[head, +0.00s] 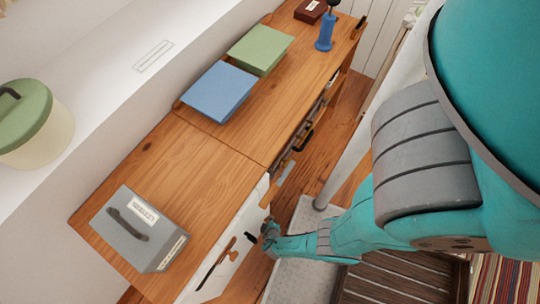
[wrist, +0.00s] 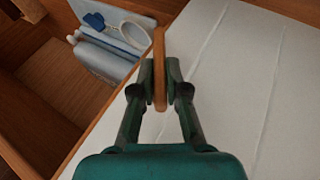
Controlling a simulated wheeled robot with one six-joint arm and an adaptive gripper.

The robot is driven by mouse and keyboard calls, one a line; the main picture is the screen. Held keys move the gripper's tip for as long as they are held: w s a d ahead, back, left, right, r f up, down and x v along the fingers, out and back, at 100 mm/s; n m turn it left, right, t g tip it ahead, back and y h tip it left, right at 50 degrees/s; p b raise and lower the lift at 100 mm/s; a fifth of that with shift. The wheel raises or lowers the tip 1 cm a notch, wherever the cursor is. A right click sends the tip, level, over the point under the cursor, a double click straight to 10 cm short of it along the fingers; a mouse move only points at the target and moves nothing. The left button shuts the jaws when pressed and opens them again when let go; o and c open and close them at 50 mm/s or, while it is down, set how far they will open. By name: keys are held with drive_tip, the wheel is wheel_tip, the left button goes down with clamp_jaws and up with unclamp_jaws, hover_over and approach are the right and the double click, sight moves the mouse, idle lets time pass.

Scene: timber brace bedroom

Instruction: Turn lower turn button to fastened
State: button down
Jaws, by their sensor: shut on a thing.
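My gripper (wrist: 159,82) is shut on a thin wooden turn button (wrist: 159,55), with one fingertip on each side of it. The button stands edge-on in the wrist view, over the boundary between a white panel (wrist: 235,75) and an open wooden compartment. In the head view my gripper (head: 268,232) is at the white cabinet front (head: 240,222), low beside the wooden top. The gripped button cannot be made out clearly there. Another small wooden piece (head: 230,250) shows on the white front, to the left of my gripper.
The compartment holds pale blue items (wrist: 105,50) and a white ring-shaped thing (wrist: 135,33). On the wooden top (head: 190,165) are a grey box (head: 135,225), a blue slab (head: 218,92) and a green slab (head: 260,50). A slatted wooden piece (head: 395,285) lies below my arm.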

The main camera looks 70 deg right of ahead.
drive_tip(key=shift+a+f+h, duration=0.1)
drive_tip(key=shift+f+h, duration=0.1)
drive_tip(key=shift+h, duration=0.1)
drive_tip(key=shift+r+h, duration=0.1)
drive_tip(key=shift+h, duration=0.2)
drive_tip(key=c, duration=1.2)
unclamp_jaws()
drive_tip(key=shift+a+r, duration=0.1)
drive_tip(key=shift+v, duration=5.9)
